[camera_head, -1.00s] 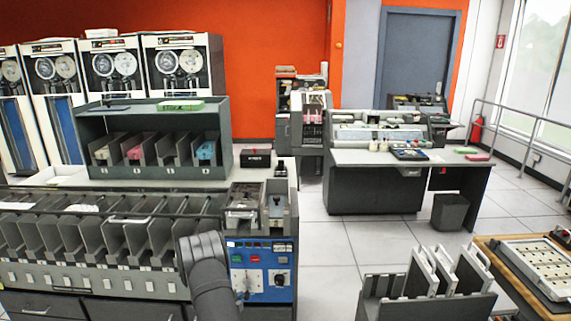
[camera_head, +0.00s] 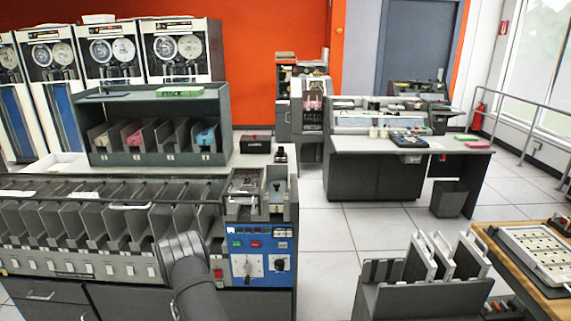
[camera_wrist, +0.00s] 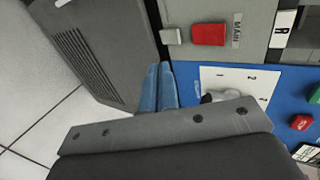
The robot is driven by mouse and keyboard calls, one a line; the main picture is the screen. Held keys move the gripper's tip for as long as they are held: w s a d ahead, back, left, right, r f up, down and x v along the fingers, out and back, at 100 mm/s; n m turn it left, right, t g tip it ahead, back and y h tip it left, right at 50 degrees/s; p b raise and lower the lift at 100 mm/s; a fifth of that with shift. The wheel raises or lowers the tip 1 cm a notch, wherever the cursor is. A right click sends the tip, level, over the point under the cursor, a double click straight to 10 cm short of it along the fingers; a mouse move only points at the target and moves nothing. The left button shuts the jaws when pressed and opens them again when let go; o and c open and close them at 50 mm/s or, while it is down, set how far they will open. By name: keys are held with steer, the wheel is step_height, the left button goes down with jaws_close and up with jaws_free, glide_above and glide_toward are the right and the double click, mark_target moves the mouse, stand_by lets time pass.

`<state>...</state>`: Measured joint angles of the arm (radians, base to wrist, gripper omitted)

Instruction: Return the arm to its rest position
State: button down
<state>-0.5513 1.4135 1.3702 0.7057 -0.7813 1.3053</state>
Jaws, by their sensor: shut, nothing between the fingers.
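My gripper (camera_wrist: 158,90) shows in the wrist view as two blue fingers pressed together, shut and empty. Its tips point up in the picture, towards the edge of a grey machine side. In the head view my dark arm stands in front of the sorter machine, and the gripper cannot be made out there.
The sorter's blue control panel (camera_head: 262,255) has knobs and buttons. A red MAIN switch (camera_wrist: 209,34) sits above the dial plate. A grey card rack (camera_head: 420,300) and wooden table (camera_head: 500,262) stand at right. Open floor (camera_head: 330,240) lies between.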

steer(key=v, duration=0.4)
steer(key=x, duration=0.8)
steer(key=shift+f, duration=0.45)
steer(key=shift+w, duration=0.15)
stand_by(1.4)
